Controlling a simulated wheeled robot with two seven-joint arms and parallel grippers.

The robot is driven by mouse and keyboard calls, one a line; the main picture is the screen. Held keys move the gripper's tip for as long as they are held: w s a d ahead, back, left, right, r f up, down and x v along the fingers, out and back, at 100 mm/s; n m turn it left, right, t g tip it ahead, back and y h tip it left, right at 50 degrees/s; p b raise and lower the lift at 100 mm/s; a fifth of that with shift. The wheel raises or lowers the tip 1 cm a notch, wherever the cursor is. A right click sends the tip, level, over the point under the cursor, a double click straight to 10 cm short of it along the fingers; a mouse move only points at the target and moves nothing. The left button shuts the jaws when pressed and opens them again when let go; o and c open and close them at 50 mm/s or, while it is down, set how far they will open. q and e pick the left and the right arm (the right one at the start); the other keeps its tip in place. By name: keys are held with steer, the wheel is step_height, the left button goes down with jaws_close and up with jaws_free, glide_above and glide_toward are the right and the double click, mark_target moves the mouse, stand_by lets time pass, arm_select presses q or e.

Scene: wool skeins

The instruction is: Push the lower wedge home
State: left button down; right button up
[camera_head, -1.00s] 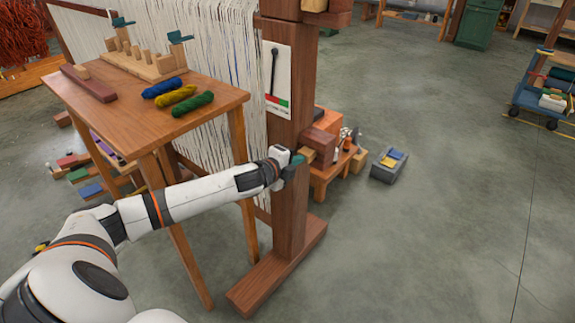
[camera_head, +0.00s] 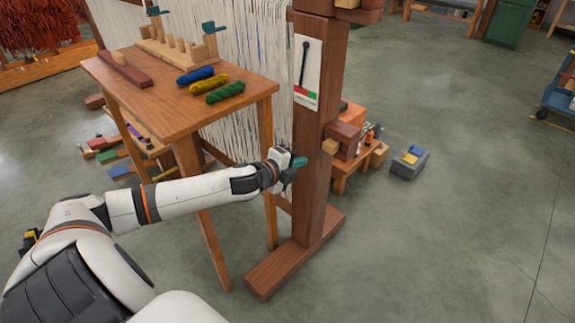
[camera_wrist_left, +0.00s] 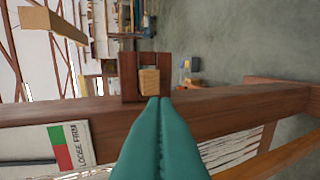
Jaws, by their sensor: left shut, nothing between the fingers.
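The lower wedge (camera_head: 330,146) is a small light-wood block at the dark red-brown tenon (camera_head: 347,134) on the right side of the loom post (camera_head: 312,200). In the left wrist view the wedge (camera_wrist_left: 149,82) shows end-on against the tenon. My left gripper (camera_head: 301,162) has teal fingers, shut and empty, in front of the post, left of the wedge. In the wrist view its fingertips (camera_wrist_left: 160,99) overlap the wedge's near edge; I cannot tell whether they touch. A gauge card (camera_wrist_left: 62,148) with red and green bands is on the post. My right gripper is not in view.
A wooden table (camera_head: 180,100) with blue, yellow and green skeins stands left of the post, above my left arm. An upper light-wood wedge (camera_wrist_left: 54,23) sticks out farther along the post. A grey bin (camera_head: 409,162) stands on open floor at right.

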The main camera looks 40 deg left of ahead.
arm_select(q)
steer(key=v, duration=0.4)
steer(key=shift+s+r, duration=0.15)
steer(key=shift+s, duration=0.05)
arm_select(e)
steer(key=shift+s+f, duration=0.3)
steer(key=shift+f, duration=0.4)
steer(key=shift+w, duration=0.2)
